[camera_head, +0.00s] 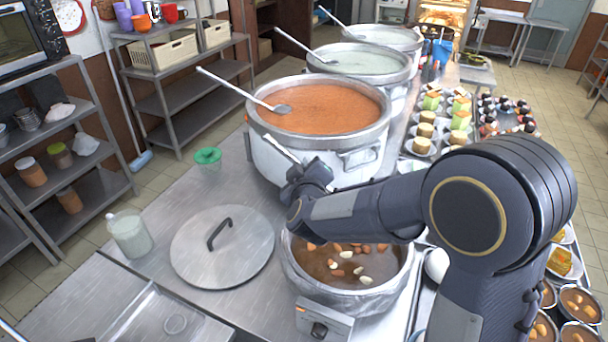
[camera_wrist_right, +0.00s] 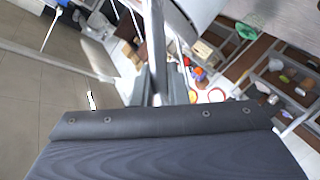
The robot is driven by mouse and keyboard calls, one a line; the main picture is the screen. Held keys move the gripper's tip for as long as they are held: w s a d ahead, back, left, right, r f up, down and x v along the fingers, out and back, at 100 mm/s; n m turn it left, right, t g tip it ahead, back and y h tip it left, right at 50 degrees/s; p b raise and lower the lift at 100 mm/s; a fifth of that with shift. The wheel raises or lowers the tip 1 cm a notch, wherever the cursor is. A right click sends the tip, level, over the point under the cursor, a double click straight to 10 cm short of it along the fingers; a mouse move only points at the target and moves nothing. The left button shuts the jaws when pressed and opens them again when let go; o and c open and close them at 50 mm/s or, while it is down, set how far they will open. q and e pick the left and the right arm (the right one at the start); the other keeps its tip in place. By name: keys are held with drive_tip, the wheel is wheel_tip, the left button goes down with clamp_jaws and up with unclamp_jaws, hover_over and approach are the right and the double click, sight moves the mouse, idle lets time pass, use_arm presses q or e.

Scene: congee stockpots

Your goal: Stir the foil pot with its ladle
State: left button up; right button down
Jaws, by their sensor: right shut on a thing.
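The foil pot (camera_head: 292,268) stands at the front of the steel table, lined with crumpled foil and holding brown broth with pale and orange pieces. My right gripper (camera_head: 302,175) is above its far side, partly hidden by my own wrist. It is shut on a thin metal ladle handle (camera_head: 281,149), whose end sticks out up and to the left. In the right wrist view the handle (camera_wrist_right: 156,38) runs between the fingers. The ladle's bowl is hidden behind my arm, so I cannot tell whether it is in the broth. My left gripper is not in view.
A large stockpot of orange congee (camera_head: 322,110) with its own ladle stands just behind my gripper; more stockpots stand beyond. A round lid (camera_head: 221,246), a jar (camera_head: 129,235) and a green-topped container (camera_head: 207,158) are on the left. Plates of cake (camera_head: 424,138) line the right.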

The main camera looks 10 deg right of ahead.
idle(0.3)
drive_tip(key=shift+n, duration=1)
drive_tip(key=shift+h, duration=0.4)
